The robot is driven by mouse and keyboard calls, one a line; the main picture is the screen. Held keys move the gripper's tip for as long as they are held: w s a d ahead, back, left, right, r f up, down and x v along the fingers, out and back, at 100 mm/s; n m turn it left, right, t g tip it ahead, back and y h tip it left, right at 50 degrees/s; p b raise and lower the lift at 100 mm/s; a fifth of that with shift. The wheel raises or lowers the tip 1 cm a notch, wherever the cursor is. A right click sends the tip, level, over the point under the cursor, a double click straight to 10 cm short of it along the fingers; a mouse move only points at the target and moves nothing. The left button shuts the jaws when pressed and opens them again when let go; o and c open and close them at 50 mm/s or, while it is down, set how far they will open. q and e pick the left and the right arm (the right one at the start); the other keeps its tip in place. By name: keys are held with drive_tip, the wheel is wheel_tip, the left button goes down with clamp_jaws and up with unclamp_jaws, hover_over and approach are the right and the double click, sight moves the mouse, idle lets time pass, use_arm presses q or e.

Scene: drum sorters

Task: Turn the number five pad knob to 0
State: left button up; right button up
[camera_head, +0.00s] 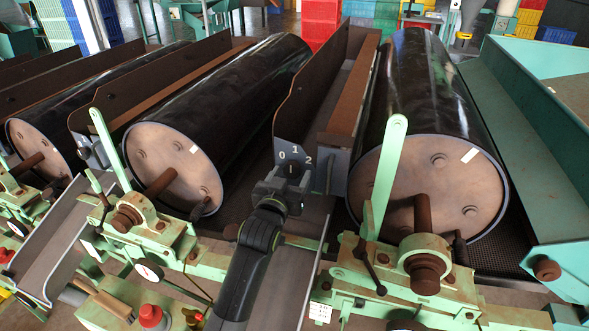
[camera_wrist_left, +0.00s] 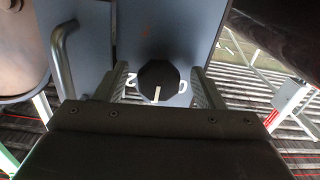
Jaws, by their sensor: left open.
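The black faceted knob (camera_wrist_left: 158,82) sits on a grey-blue panel (camera_wrist_left: 165,30), between the white digits 2 at its left and 0 at its right in the left wrist view. Its white pointer line faces down in that view, between the two digits. In the head view the panel (camera_head: 297,139) reads 0, 1, 2 above my gripper. My left gripper (camera_head: 286,184) is at the panel's lower part. Its open fingers (camera_wrist_left: 157,74) stand on either side of the knob, with gaps showing. The digit 1 is hidden in the wrist view.
Large black drums stand left (camera_head: 229,110) and right (camera_head: 427,115) of the panel. A pale green lever (camera_head: 388,165) rises at the right. A metal handle (camera_wrist_left: 66,50) sits beside the panel in the wrist view. Green frame parts lie below.

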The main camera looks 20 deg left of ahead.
use_arm(q)
drive_tip(key=shift+s+r, duration=0.25)
drive_tip(key=shift+s, duration=0.2)
drive_tip(key=shift+c, duration=2.3)
drive_tip(key=c, duration=0.5)
use_arm(e)
drive_tip(key=shift+s, duration=0.4)
